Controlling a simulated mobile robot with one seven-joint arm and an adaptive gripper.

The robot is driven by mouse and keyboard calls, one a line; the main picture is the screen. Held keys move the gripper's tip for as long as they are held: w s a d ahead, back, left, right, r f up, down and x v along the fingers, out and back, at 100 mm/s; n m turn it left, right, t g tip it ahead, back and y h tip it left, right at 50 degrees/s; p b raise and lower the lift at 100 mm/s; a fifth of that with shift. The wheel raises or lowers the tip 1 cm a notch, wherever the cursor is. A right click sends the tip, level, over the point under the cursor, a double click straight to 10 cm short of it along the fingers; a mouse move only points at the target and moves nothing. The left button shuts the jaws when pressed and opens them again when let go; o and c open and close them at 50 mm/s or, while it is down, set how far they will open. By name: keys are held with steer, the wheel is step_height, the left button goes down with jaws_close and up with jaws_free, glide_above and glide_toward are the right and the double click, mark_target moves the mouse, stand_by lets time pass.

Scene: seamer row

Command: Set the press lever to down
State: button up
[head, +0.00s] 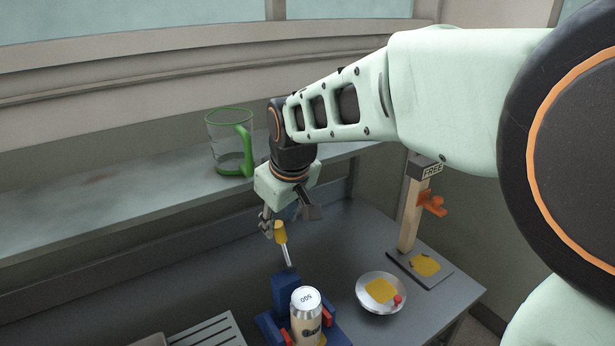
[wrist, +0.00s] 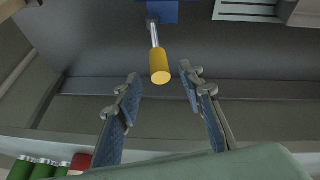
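The press lever is a metal rod with a yellow knob (head: 281,232) at its upper end, tilted up from the blue press (head: 285,293). In the wrist view the yellow knob (wrist: 159,66) lies ahead of my gripper, near the middle. The rod runs from it to a piece of the blue press (wrist: 165,12) at the top edge. My gripper (wrist: 160,82) is open, its two blue-padded fingers apart with nothing between them. In the head view my gripper (head: 267,226) is just left of the knob; contact cannot be told there.
A can (head: 306,318) stands at the blue press. A bowl (head: 381,294) with a yellow patch and a post labelled FREE (head: 411,210) are to the right. A green-handled jug (head: 231,143) stands on the shelf behind. A slatted grey tray (head: 208,331) is at the front left.

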mark_target(279, 225)
steer(key=b+x, duration=0.1)
steer(key=x, duration=0.3)
steer(key=shift+f, duration=0.1)
steer(key=shift+w, duration=0.1)
steer(key=shift+c, duration=0.3)
jaws_close()
